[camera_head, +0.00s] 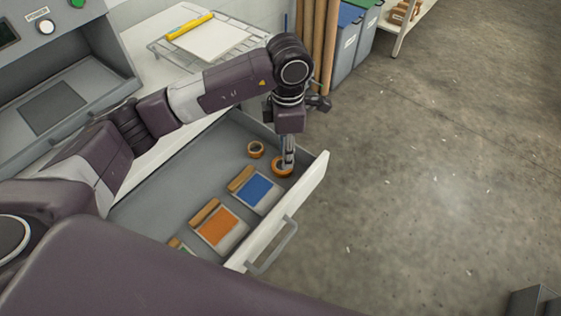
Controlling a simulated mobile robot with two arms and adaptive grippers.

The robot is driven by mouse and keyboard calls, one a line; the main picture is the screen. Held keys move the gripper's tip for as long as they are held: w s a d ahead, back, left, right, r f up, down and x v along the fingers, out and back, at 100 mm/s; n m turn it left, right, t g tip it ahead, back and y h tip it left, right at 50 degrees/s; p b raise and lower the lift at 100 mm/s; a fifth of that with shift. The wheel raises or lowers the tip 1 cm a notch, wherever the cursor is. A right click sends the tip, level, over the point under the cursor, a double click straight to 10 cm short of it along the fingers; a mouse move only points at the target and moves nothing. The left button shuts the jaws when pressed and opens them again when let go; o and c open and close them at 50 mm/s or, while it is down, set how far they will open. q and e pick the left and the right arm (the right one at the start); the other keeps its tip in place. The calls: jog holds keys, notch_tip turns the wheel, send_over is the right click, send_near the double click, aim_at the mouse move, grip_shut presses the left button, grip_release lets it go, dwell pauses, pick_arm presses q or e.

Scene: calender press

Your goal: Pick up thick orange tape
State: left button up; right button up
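Two orange tape rolls lie in the open drawer, near its far right corner. The bigger, thicker-looking orange tape (276,172) is close to the drawer's front panel, and the smaller orange tape (256,149) lies to its left and a little farther back. My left gripper (288,162) points down at the thicker tape, with its narrow fingers over the roll and hiding part of it. The fingers look close together, but I cannot tell whether they are shut on the tape's wall. My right gripper is out of view.
The drawer (160,197) also holds a blue-faced pad (256,189) and an orange-faced pad (217,227) with brown rolls beside them. The white drawer front (305,190) has a handle (277,249). A wire rack (235,38) and bins (352,50) stand behind.

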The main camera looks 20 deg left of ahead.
aim_at(283, 172)
pick_arm(q)
jog(key=shift+w+a+f, duration=0.15)
jog(key=shift+w+f, duration=0.15)
jog(key=shift+f, duration=0.25)
notch_tip(283, 172, down, 3)
jog(key=shift+s+r+p, duration=0.1)
jog(key=shift+p, duration=0.3)
jog(key=f, duration=0.1)
jog(key=f+p, duration=0.1)
jog(key=f, duration=0.2)
jog(key=shift+a+f, duration=0.25)
jog(key=shift+f, duration=0.15)
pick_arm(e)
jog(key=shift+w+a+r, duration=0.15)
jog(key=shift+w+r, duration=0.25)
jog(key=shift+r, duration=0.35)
pick_arm(q)
grip_shut()
